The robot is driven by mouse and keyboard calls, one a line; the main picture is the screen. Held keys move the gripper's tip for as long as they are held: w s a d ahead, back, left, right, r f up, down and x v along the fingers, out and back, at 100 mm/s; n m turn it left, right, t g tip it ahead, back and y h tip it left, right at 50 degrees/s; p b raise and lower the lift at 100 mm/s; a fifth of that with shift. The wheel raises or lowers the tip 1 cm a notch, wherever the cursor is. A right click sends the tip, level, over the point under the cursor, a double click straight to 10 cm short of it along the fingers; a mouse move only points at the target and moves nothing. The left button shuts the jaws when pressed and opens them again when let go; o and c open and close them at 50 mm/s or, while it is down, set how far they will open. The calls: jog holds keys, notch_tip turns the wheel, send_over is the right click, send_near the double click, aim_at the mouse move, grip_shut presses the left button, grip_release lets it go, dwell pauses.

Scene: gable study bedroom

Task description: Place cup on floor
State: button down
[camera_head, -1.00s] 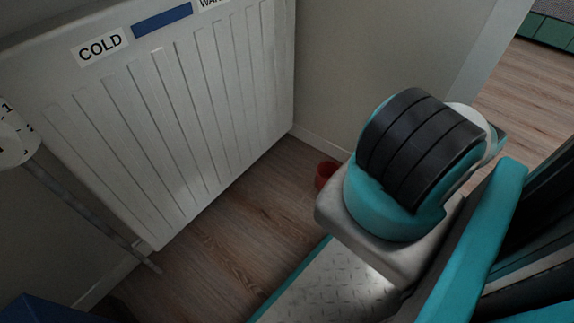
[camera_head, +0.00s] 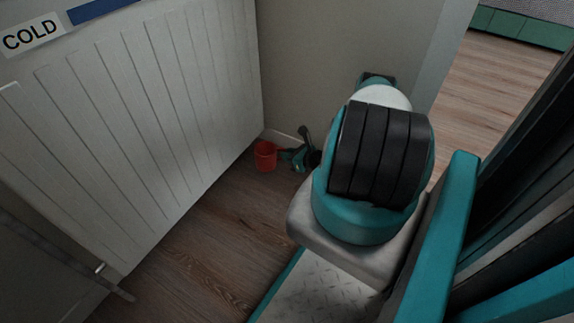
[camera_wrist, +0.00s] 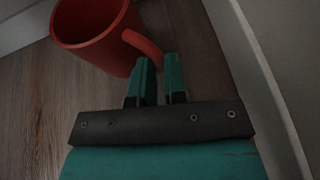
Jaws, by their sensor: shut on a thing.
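The red cup (camera_head: 265,157) is low in the corner between the radiator and the wall, upright or nearly so. I cannot tell whether its base touches the floor (camera_head: 228,222). My gripper (camera_head: 284,154) is just right of the cup, partly hidden behind my arm. In the wrist view the cup (camera_wrist: 92,30) is at the top left, its rim and dark inside showing. My gripper's fingers (camera_wrist: 158,70) are shut on the cup's handle (camera_wrist: 146,46), which points toward them.
A white ribbed radiator (camera_head: 150,120) with a COLD label stands close left of the cup. A wall with a white skirting board (camera_head: 283,137) is right behind it. Bare wooden floor lies in front. A green-edged thing (camera_head: 520,28) is at the far right.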

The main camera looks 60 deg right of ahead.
jog(key=shift+w+f+b, duration=0.15)
jog(key=shift+f+b, duration=0.55)
jog(key=shift+f, duration=0.2)
jog(key=shift+w+f+b, duration=0.1)
jog(key=shift+f+b, duration=0.6)
jog(key=shift+f, duration=0.15)
jog(key=shift+f, duration=0.1)
jog(key=shift+f+b, duration=0.15)
jog(key=shift+b, duration=0.15)
jog(key=c, duration=1.2)
grip_release()
jog(key=shift+o, duration=0.2)
jog(key=shift+r, duration=0.2)
jog(key=shift+s+r+p, duration=0.1)
jog(key=shift+r+p, duration=0.15)
jog(key=shift+p, duration=0.25)
jog(key=p+v, duration=0.5)
jog(key=v, duration=0.6)
jog(key=shift+a, duration=0.1)
jog(key=shift+s, duration=0.45)
